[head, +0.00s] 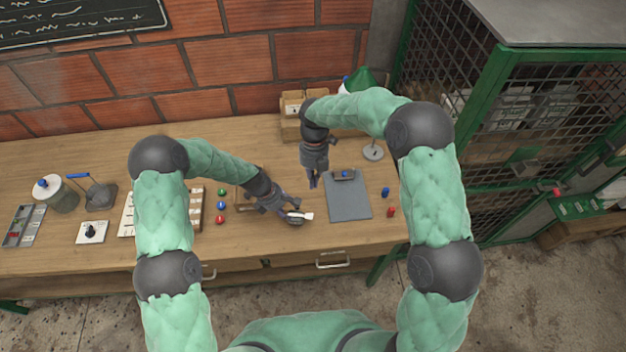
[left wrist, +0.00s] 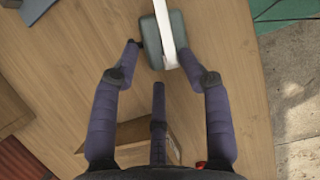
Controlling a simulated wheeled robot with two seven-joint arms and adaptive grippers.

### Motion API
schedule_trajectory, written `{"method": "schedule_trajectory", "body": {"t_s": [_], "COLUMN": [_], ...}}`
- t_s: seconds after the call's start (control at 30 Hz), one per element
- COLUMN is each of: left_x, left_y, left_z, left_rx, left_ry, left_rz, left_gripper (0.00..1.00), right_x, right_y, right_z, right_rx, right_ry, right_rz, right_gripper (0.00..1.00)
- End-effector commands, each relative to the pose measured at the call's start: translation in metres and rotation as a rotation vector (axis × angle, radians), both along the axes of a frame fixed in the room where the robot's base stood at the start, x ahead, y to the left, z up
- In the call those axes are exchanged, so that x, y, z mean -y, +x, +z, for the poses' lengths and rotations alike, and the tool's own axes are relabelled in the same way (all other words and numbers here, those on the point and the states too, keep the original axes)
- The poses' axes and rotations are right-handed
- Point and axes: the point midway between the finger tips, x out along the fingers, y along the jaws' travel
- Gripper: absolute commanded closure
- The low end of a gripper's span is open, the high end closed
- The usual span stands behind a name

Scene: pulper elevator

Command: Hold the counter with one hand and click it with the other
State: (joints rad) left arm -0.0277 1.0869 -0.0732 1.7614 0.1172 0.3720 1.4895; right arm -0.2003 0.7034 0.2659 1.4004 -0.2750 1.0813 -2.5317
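The counter (head: 296,219) is a small dark grey-green block with a white strip across it, near the front middle of the table. It also shows at the top of the left wrist view (left wrist: 153,50). My left gripper (head: 286,209) reaches it from the left. In the left wrist view its fingertips (left wrist: 163,50) lie against opposite sides of the counter. Whether the counter still touches the table is hard to tell. My right gripper (head: 313,186) points down behind and slightly right of the counter, apart from it. Its fingers are close together and empty.
Coloured balls (head: 221,206), a jar (head: 55,194) and a grey tray (head: 25,227) are to the left. Cardboard boxes (head: 291,104) stand behind my right gripper.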

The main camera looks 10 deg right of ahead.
Motion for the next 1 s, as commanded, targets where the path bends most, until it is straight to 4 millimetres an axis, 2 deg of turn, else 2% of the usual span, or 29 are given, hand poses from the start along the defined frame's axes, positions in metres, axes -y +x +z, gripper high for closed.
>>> {"method": "schedule_trajectory", "body": {"t_s": [0.27,0.37,0.7,0.83,1.0], "left_x": [-0.003,-0.008,-0.032,-0.04,-0.045], "left_y": [0.002,0.002,0.002,0.001,0.001], "left_z": [0.008,0.02,0.078,0.096,0.108], "left_rx": [0.004,0.004,0.004,0.002,0.001], "left_ry": [0.0,0.0,0.0,0.0,0.0], "left_rz": [0.002,0.002,0.002,0.002,0.001], "left_gripper": [0.55,0.55,0.55,0.55,0.55], "right_x": [0.0,0.0,0.0,0.0,0.0], "right_y": [0.0,0.0,0.0,0.0,0.0], "right_z": [0.0,0.0,0.0,0.0,0.0], "right_rx": [0.0,0.0,0.0,0.0,0.0], "right_ry": [0.0,0.0,0.0,0.0,0.0], "right_rz": [0.0,0.0,0.0,0.0,0.0], "right_gripper": [1.0,1.0,1.0,1.0,1.0]}}
